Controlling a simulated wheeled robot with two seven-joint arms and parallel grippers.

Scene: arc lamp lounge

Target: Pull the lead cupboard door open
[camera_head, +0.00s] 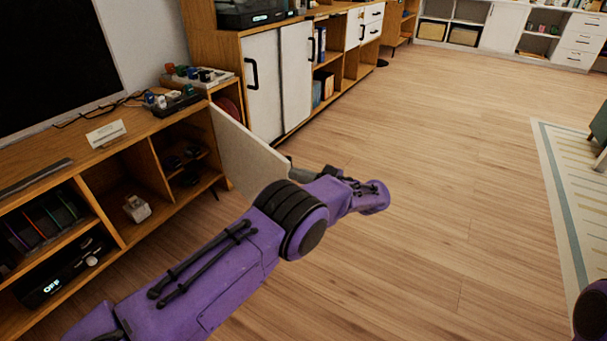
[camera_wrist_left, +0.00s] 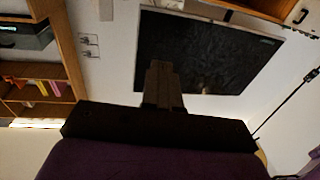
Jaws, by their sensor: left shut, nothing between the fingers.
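The lead cupboard door, a pale panel (camera_head: 246,150), stands swung out from the low wooden unit (camera_head: 38,160) under the screen. Its hinge side is at the unit's right end, and its free edge points out over the floor. The shelved compartment (camera_head: 182,160) beside it is uncovered. My left gripper (camera_head: 298,174) is at the door's free lower corner, mostly hidden behind my purple forearm; I cannot tell whether it touches the door. In the left wrist view its fingers (camera_wrist_left: 163,72) are together and empty, with the screen behind. My right gripper is out of view.
A second cabinet with white doors and black handles (camera_head: 252,74) stands beyond the door. The wooden floor (camera_head: 430,150) is clear up to the rug (camera_head: 570,190).

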